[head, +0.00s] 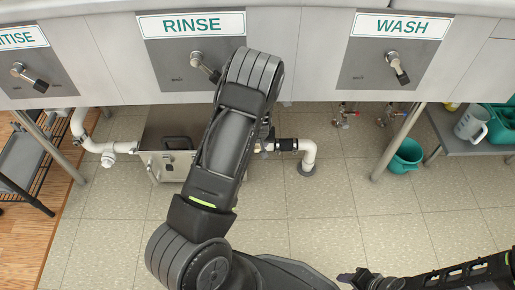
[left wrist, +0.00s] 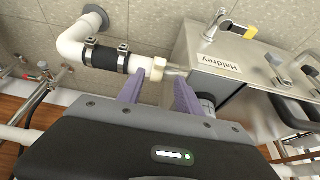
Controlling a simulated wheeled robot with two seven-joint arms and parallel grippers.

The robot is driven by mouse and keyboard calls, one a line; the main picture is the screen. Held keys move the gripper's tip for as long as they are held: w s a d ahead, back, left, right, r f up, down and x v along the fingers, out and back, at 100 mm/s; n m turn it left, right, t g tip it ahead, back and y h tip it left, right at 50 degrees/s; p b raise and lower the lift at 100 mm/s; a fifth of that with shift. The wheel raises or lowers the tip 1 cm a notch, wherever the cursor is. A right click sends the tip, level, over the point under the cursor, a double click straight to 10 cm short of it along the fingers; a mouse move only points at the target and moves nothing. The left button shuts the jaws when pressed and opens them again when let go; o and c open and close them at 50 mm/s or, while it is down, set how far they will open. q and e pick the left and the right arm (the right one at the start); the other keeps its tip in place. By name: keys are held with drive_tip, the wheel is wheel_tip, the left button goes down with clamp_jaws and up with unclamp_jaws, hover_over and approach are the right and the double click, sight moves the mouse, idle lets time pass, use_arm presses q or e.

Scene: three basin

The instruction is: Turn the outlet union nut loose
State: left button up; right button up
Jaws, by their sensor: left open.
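The outlet union nut (left wrist: 158,69) is a cream ring on the white pipe beside the steel box (left wrist: 200,58), in the left wrist view. My left gripper (left wrist: 160,86) is open, its two purple fingers pointing at the nut, one toward each side of it. I cannot tell whether they touch it. In the head view my left arm covers most of the gripper and the nut; the steel box (head: 165,170) shows left of the arm. My right gripper (head: 358,279) is at the bottom right edge, away from the pipe; its jaw opening is unclear.
A black clamped coupling (left wrist: 108,57) and white elbow (left wrist: 74,42) continue the pipe. Another white pipe (head: 90,146) enters the box from the left. Above are the sink fronts; at right are a table leg (head: 398,143) and a teal bucket (head: 405,157). The middle floor is clear.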

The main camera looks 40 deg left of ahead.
use_arm(q)
drive_tip(key=b+x, duration=0.2)
drive_tip(key=x, duration=0.5)
drive_tip(key=shift+f+b, duration=0.15)
drive_tip(key=shift+b, duration=0.2)
clamp_jaws()
